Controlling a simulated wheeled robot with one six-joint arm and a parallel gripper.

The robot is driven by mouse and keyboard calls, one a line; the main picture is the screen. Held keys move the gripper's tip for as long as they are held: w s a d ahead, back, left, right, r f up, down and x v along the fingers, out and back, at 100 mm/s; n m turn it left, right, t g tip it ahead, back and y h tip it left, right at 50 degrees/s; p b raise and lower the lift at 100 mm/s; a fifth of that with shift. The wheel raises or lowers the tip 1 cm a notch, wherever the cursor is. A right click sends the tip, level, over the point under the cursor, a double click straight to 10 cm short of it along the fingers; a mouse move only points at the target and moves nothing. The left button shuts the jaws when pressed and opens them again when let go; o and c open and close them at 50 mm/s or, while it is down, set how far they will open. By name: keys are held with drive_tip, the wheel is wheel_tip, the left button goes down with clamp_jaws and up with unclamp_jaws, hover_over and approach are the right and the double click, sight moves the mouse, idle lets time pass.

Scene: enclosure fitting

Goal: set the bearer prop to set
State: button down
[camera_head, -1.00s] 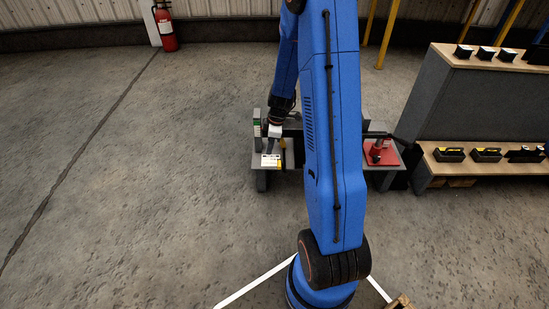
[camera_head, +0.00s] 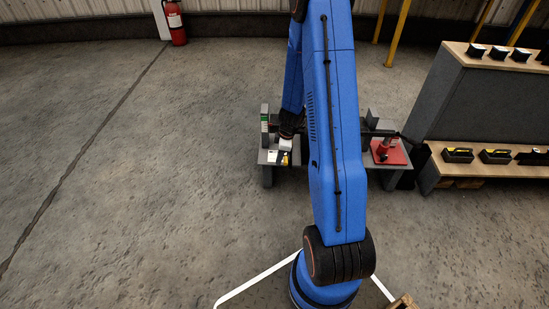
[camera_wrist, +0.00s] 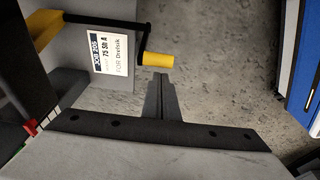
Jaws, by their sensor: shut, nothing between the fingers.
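My gripper (camera_wrist: 161,98) is shut and empty in the wrist view, its narrow grey fingers over the floor. Just beyond and left of the fingertips is a black crank with a yellow handle (camera_wrist: 158,59); it looks apart from the fingers, though depth is hard to judge. A white job label (camera_wrist: 108,52) lies on the grey surface beside it. In the head view my gripper's pale wrist part (camera_head: 286,143) is over the left end of a low grey bench (camera_head: 267,170). I cannot tell which part is the bearer prop; a red jack-like unit (camera_head: 389,152) stands at the bench's right end.
A stepped shelf (camera_head: 470,110) with several small black boxes stands on the right. A fire extinguisher (camera_head: 174,22) is by the back wall. The floor to the left is clear. My arm hides the bench's middle. A blue-edged panel (camera_wrist: 305,55) shows in the wrist view.

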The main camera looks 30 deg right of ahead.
drive_tip(key=shift+s+d+r, duration=0.1)
drive_tip(key=shift+s+d, duration=0.15)
drive_tip(key=shift+d, duration=0.1)
drive_tip(key=shift+s+d, duration=0.1)
drive_tip(key=s+d, duration=0.1)
drive_tip(key=s+d+r, duration=0.1)
drive_tip(key=d, duration=0.1)
drive_tip(key=shift+d, duration=0.1)
idle(0.3)
drive_tip(key=shift+s, duration=0.1)
drive_tip(key=w+a, duration=0.3)
drive_tip(key=a, duration=0.1)
drive_tip(key=s+d+r, duration=0.3)
drive_tip(key=d+r, duration=0.1)
drive_tip(key=r, duration=0.5)
drive_tip(key=shift+s+d+r, duration=0.15)
drive_tip(key=shift+d, duration=0.15)
